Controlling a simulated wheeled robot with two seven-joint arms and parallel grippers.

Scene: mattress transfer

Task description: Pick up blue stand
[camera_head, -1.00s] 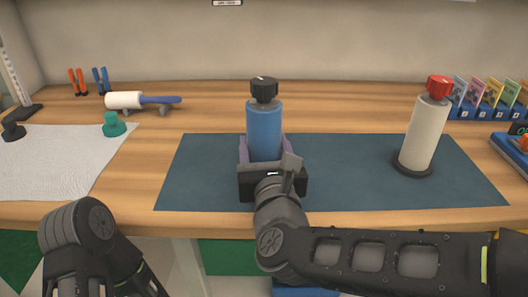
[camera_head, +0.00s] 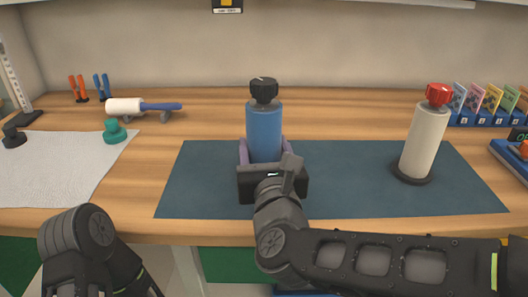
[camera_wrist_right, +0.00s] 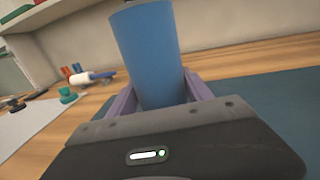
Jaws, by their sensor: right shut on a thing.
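The blue stand (camera_head: 264,128) is an upright blue cylinder with a black knob on top, above the dark mat (camera_head: 345,190). My right gripper (camera_head: 264,155) is shut on it, with its purple fingers on both sides of the lower part. In the right wrist view the blue cylinder (camera_wrist_right: 150,55) stands between the purple fingers (camera_wrist_right: 160,95). Its base is hidden behind the gripper, so I cannot tell whether it touches the mat. Part of my left arm shows at the lower left, but its fingertips are out of the picture.
A white stand (camera_head: 424,140) with a red knob and black base is on the mat's right part. A white cloth (camera_head: 60,165), a green knob (camera_head: 114,131) and a roller (camera_head: 125,106) are left. Coloured cards (camera_head: 490,100) are at the right back.

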